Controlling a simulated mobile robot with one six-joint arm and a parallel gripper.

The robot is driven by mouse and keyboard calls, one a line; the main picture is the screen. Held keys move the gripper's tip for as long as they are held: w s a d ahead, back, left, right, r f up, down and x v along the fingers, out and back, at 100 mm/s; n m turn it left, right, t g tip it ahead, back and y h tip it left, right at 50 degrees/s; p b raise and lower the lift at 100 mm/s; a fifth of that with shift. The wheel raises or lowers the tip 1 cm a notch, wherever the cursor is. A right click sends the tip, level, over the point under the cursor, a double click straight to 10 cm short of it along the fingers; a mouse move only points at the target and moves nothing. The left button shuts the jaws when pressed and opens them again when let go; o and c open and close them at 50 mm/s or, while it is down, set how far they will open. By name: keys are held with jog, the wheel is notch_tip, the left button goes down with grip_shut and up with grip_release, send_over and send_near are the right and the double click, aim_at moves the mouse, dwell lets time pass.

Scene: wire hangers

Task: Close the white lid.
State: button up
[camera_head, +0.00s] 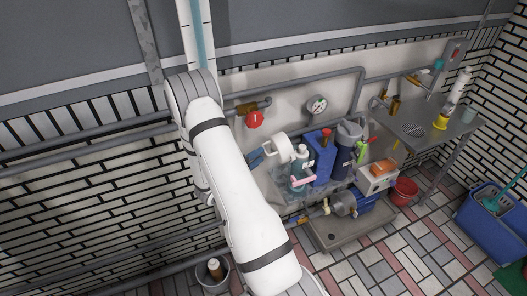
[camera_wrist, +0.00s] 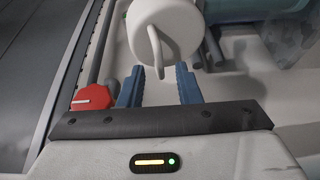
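The white round lid (camera_head: 279,148) stands tilted up near the wall pipes, beside several bottles. In the wrist view the white lid (camera_wrist: 180,22) fills the top middle, with a thin white curved handle hanging from its face. In the head view my gripper (camera_head: 257,157) shows as blue fingers just left of the lid, and my arm hides part of the area.
A red valve knob (camera_head: 255,119) is close above my gripper; it also shows left in the wrist view (camera_wrist: 92,98). Blue bottles (camera_head: 320,155) crowd the right side. Pipes and a gauge (camera_head: 317,104) line the wall. A metal table (camera_head: 432,122) stands farther right.

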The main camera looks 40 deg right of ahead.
jog(key=shift+w+d, duration=0.15)
jog(key=shift+d, duration=0.9)
jog(key=shift+c, duration=0.2)
grip_shut()
